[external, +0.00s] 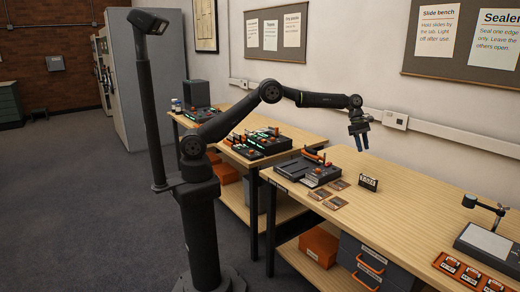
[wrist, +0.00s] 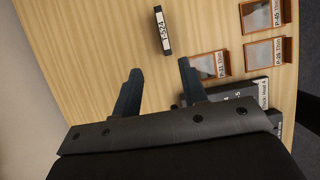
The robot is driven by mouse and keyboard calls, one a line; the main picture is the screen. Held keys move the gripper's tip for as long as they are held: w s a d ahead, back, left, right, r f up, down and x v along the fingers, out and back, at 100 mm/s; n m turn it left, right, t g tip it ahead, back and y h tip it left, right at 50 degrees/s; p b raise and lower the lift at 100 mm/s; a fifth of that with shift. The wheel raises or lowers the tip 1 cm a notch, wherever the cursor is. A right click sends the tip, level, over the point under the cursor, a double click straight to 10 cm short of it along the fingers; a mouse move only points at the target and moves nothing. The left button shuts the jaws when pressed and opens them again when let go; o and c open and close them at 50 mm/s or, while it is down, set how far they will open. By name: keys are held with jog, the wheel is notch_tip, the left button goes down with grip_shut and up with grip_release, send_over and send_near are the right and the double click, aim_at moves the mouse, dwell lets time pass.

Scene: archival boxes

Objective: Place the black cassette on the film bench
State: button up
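The black cassette (external: 369,183) stands upright on the near wooden bench (external: 420,200), its white label facing the room. In the wrist view the cassette (wrist: 162,30) lies beyond my fingertips, roughly in line with the gap between them. My gripper (external: 361,146) is open and empty, above the bench and apart from the cassette. Its two fingers (wrist: 160,68) are spread in the wrist view. A second wooden bench (external: 310,137) runs farther back along the wall. No label on either bench that I can read clearly names it the film bench.
Several orange-edged cards (external: 340,185) lie left of the cassette, by a dark device (external: 322,174). A light panel with a lamp (external: 487,240) and orange trays (external: 460,270) occupy the right. Bare wood surrounds the cassette's back and right sides. Devices (external: 262,142) crowd the farther bench.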

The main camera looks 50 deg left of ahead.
aim_at(367, 177)
jog(key=x, duration=1.2)
jog(key=shift+a, duration=0.1)
jog(key=shift+s+x, duration=0.25)
jog(key=shift+x, duration=1.1)
jog(key=shift+s+x, duration=0.2)
jog(key=shift+x, duration=1.1)
jog(key=shift+a, duration=0.15)
jog(key=shift+c, duration=0.5)
grip_shut()
